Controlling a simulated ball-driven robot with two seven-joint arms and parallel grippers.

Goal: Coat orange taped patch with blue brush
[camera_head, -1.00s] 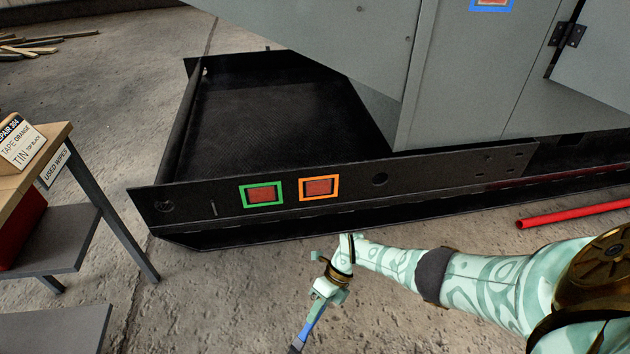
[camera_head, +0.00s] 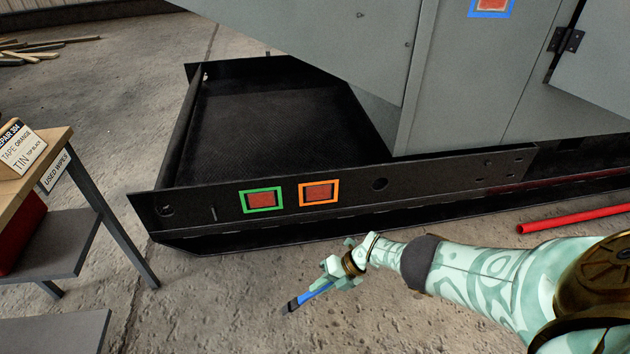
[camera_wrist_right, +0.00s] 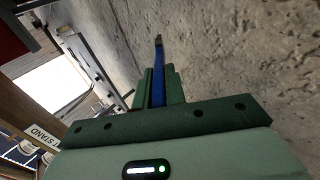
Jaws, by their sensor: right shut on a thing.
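The orange taped patch (camera_head: 319,193) is a red-brown square framed in orange tape on the black skid's front face in the head view. My right gripper (camera_head: 332,280) is shut on the blue brush (camera_head: 311,294), below the patch and apart from it. The brush points down and left, with its dark tip (camera_head: 289,307) over the concrete floor. In the right wrist view the blue brush (camera_wrist_right: 158,90) stands between the green fingers, its dark end away from the camera. My left gripper is not in view.
A green taped patch (camera_head: 261,200) sits just left of the orange one. A blue taped patch (camera_head: 491,6) is on the grey cabinet (camera_head: 470,90). A bench (camera_head: 60,145) with a sign card (camera_head: 20,147) stands at left. A red bar (camera_head: 575,217) lies at right.

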